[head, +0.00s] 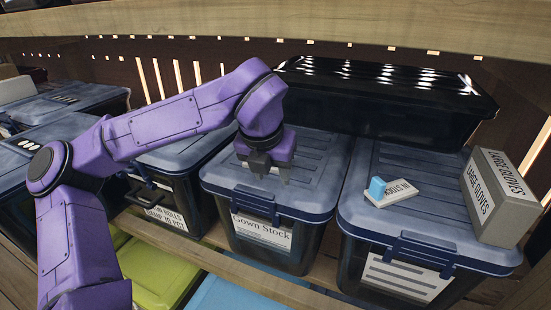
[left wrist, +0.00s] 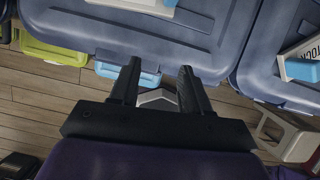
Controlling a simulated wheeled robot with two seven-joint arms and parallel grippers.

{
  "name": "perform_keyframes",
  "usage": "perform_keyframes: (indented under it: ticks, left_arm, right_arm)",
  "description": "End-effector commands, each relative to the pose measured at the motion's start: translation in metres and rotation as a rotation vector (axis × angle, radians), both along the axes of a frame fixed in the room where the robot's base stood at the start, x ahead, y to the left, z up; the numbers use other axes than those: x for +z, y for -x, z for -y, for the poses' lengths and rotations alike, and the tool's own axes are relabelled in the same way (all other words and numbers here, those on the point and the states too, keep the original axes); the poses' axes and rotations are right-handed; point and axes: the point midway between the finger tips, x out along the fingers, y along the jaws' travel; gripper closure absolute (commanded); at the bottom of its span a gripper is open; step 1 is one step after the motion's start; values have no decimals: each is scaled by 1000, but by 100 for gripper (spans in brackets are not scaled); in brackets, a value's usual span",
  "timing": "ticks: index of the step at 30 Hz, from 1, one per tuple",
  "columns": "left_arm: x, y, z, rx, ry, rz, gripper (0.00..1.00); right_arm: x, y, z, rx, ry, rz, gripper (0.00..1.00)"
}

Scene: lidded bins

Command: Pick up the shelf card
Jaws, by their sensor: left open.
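A small white card with dark print (head: 397,194), which looks like the shelf card, lies on the lid of the right bin, with a light blue block (head: 377,188) at its left end. A white and blue item (left wrist: 300,58) at the right edge of the left wrist view seems to be the same card. My left gripper (head: 264,172) is open, fingers down, over the middle bin's lid, left of the card and apart from it. Its fingers (left wrist: 160,72) show nothing between them. A pale item (left wrist: 152,6) on the lid is cut off by the frame's top. My right gripper is not seen.
The middle bin (head: 225,184) carries a "Gown Stock" label. A grey "Large Gloves" box (head: 495,197) stands right of the card on the right bin's lid (head: 420,232). A black bin (head: 385,97) stands behind. Lime and blue bins sit below.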

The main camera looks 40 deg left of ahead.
Motion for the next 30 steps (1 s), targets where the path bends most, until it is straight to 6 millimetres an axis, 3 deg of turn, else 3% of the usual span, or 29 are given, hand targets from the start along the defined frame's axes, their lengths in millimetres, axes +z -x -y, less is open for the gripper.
perform_keyframes:
  ticks: [3, 11, 17, 20, 26, 30]
  left_arm:
    - [1, -25, -7, -1, -1, -4, 53]
    - [1, -57, -19, -2, -2, -3, 53]
    - [1, -93, -32, 1, -4, -2, 53]
    - [-11, -95, -33, -2, -4, -1, 53]
    - [-12, -96, -33, -1, -3, 0, 53]
    - [-12, -95, -33, -1, -3, 0, 96]
  right_arm:
    - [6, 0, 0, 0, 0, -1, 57]
    - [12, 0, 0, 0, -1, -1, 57]
    - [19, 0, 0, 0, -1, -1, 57]
    - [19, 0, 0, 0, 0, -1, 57]
    - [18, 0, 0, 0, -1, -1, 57]
    - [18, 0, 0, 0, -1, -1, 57]
